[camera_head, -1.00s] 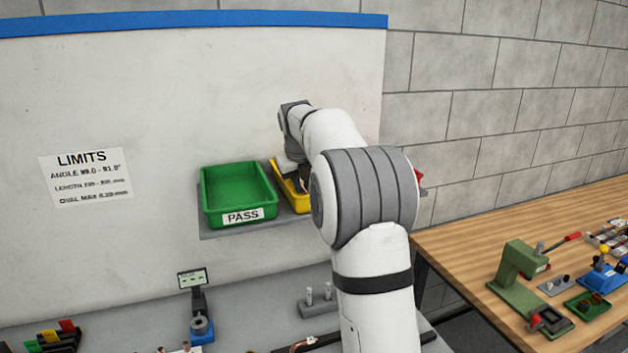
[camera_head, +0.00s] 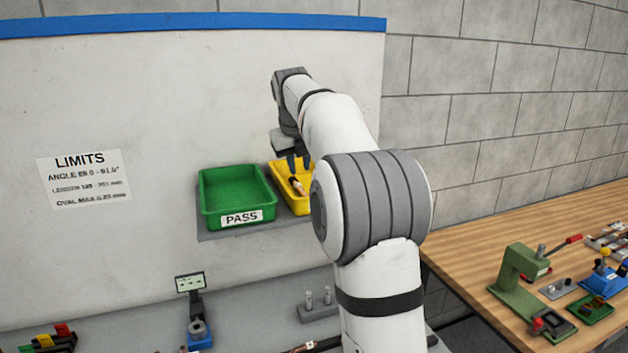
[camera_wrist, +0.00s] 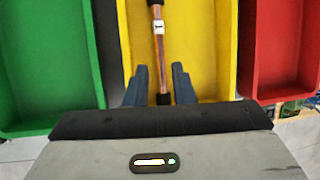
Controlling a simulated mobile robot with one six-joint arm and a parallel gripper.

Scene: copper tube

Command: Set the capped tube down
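The copper tube (camera_wrist: 159,60) runs lengthwise over the yellow tray (camera_wrist: 203,40) in the wrist view, with a white tag and a dark cap at its near end. In the head view a short piece of the tube (camera_head: 298,186) shows inside the yellow tray (camera_head: 293,207). My gripper (camera_wrist: 156,84) is open, one finger on each side of the tube with a gap to both. In the head view my gripper (camera_head: 299,165) points down over this tray.
A green tray (camera_head: 237,199) marked PASS stands left of the yellow one, and a red tray (camera_wrist: 281,45) stands right of it. A limits sheet (camera_head: 84,178) hangs on the board. A gauge (camera_head: 198,327) and a peg block (camera_head: 318,306) stand on the bench below.

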